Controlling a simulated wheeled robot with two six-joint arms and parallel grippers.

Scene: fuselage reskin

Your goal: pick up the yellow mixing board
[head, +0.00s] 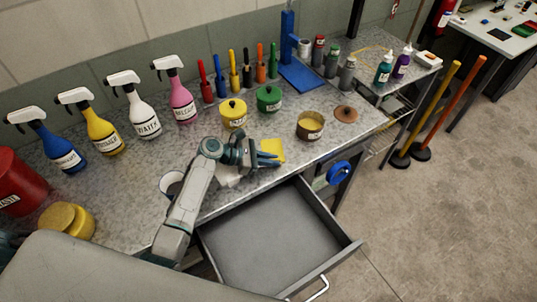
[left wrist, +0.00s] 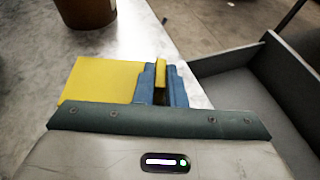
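The yellow mixing board (head: 273,147) is a flat square near the front edge of the grey speckled bench, above the open drawer. In the left wrist view, the board (left wrist: 100,81) lies left of the fingers, and a narrow yellow part of it stands between the two blue fingertips. My left gripper (head: 268,159) has its fingers close together at the board's near side. In the left wrist view, the left gripper (left wrist: 161,82) looks shut on that yellow part. I cannot tell whether the board is lifted off the bench. My right gripper does not show.
An open grey drawer (head: 268,246) juts out below the bench edge. An open brown tin (head: 310,126) stands right of the board; yellow (head: 233,115) and green (head: 269,99) lidded pots stand behind it. Several spray bottles line the back left.

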